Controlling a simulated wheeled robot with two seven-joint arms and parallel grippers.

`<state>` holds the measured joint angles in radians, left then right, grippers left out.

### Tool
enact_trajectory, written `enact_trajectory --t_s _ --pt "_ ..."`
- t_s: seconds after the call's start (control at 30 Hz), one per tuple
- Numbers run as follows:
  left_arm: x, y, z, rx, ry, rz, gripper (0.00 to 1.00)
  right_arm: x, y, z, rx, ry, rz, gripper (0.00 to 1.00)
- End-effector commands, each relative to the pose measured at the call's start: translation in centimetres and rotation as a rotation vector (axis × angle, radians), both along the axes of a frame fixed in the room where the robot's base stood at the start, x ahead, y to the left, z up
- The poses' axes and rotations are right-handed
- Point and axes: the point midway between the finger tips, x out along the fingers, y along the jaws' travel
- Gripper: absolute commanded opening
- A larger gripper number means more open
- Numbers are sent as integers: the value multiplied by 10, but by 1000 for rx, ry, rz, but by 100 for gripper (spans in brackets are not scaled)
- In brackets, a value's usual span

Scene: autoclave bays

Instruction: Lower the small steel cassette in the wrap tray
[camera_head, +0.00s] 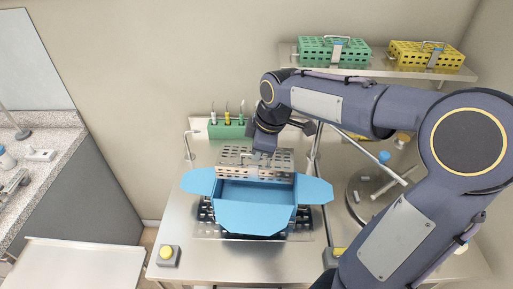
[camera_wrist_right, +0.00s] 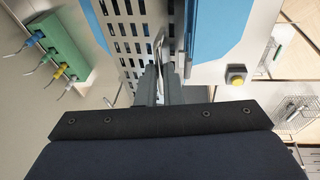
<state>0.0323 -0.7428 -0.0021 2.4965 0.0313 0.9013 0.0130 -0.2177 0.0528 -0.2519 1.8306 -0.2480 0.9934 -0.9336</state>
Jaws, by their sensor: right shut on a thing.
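The small steel cassette (camera_head: 230,158) is a perforated metal box at the back of the blue wrap tray (camera_head: 257,217), which has flaps spread to the sides and front. My right gripper (camera_head: 262,153) comes down from above and is shut on the cassette, at its top. In the right wrist view the gripper fingers (camera_wrist_right: 160,86) meet at a thin metal piece beside the perforated cassette wall (camera_wrist_right: 122,40), with the blue wrap tray (camera_wrist_right: 217,28) to the right. The cassette's underside is hidden, so I cannot tell whether it touches the tray. My left gripper is out of view.
A green holder with tools (camera_head: 222,130) stands behind on the steel table (camera_head: 170,215). Green (camera_head: 325,50) and yellow (camera_head: 420,55) cassettes sit on a shelf above. A round steel stand (camera_head: 365,205) is at right. A yellow button (camera_head: 167,253) is at front left.

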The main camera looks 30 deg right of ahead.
Motion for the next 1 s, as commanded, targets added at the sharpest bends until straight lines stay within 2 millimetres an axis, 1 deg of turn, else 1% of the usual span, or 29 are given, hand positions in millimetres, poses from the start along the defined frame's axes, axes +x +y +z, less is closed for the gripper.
enact_trajectory --t_s 0.23,0.43,1.0 --pt "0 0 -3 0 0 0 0 0 0 -1 -7 -13 1 0" --pt "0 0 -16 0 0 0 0 -1 1 -4 -38 -59 2 0" --pt "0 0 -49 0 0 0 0 -1 1 -45 -37 -52 0 0"
